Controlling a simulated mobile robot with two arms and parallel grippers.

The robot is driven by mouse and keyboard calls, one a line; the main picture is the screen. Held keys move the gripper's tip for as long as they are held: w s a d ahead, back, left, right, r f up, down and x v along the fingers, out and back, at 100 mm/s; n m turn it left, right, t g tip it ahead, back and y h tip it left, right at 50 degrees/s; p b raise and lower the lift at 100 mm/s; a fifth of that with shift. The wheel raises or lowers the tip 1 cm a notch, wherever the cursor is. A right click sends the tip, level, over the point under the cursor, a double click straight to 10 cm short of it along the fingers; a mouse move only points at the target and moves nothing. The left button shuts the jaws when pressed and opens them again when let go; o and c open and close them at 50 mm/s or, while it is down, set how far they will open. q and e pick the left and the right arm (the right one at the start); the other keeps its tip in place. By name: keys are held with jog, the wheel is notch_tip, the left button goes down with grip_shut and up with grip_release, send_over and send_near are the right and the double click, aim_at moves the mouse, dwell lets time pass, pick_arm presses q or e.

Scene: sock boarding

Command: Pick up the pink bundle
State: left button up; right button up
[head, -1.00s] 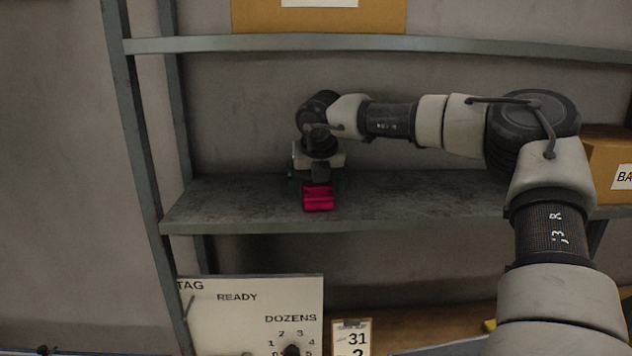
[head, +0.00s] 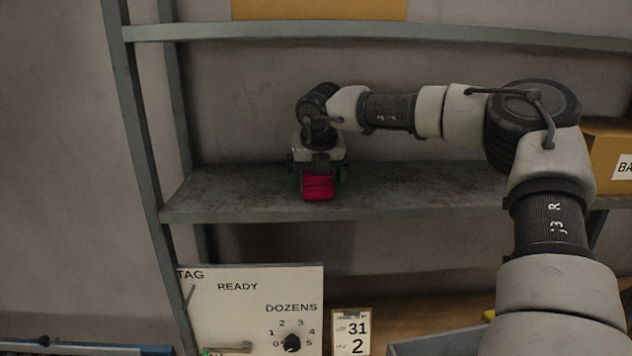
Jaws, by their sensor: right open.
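The pink bundle (head: 318,187) lies on the grey metal shelf (head: 420,195), close to its front edge and toward its left end. My right gripper (head: 318,178) is over the bundle, with a finger showing at each side of it. It is open, and its body hides the upper back part of the bundle. I cannot tell whether the fingers touch it. My left gripper is not in view.
A cardboard box (head: 606,160) stands at the shelf's right end, behind my right arm. An upper shelf (head: 400,38) carries another box (head: 320,9). Below are a white panel (head: 250,310) with a dial and a small number card (head: 351,332).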

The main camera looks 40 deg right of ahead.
jog(key=shift+f, duration=0.1)
dwell(0.3)
jog(key=c, duration=1)
jog(key=shift+c, duration=0.2)
